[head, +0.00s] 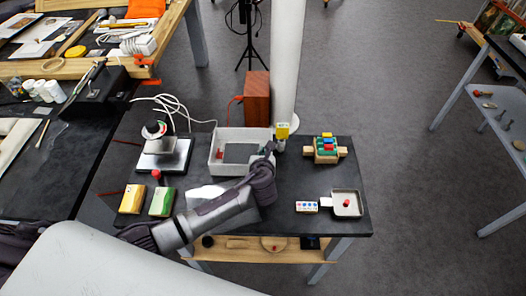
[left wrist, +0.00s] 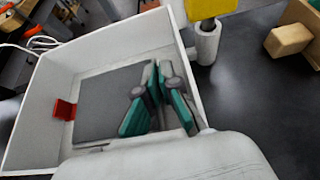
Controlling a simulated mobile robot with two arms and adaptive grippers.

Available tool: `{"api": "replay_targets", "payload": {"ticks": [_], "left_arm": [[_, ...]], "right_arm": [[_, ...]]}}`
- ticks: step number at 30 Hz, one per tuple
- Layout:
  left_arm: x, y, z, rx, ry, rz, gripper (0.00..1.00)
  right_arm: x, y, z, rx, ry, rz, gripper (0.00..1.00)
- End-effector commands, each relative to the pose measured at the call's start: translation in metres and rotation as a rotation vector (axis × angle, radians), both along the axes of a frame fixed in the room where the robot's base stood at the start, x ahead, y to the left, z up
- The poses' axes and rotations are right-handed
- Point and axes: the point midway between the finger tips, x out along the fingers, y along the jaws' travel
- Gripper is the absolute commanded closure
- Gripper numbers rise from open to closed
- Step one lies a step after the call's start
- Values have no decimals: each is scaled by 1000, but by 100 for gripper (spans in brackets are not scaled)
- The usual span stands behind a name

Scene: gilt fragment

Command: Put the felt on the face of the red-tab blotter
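A white open box (head: 215,166) stands on the dark bench, and it fills much of the left wrist view (left wrist: 28,112). A flat dark grey sheet (left wrist: 100,100) lies in it, with a red tab (left wrist: 65,109) at its left edge; this looks like the red-tab blotter. My left gripper (head: 268,150) reaches over the right part of the box. In the left wrist view its teal-backed fingers (left wrist: 157,68) come together at the tips over the sheet's right part. I see no separate felt, and cannot tell whether anything thin is between the tips. My right gripper is not in view.
Right of the box stand a yellow-topped post (head: 282,131) and a wooden rack of coloured blocks (head: 326,149). A small pan (head: 346,205) with a red piece lies front right. Yellow (head: 132,200) and green (head: 161,202) blocks lie left. Bare bench shows right of the box.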

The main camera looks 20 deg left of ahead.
Motion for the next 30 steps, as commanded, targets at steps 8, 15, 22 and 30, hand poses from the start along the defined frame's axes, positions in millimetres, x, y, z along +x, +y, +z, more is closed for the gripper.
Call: {"api": "replay_targets", "payload": {"ticks": [8,15,22,30], "left_arm": [[0,0,0,0,0,-1,72],[0,-3,1,-4,-1,-5,65],[0,-4,1,-6,-2,-8,65],[-12,-10,7,-11,-3,-12,65]], "right_arm": [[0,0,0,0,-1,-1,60],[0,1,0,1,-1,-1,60],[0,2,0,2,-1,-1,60],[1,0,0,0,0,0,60]]}}
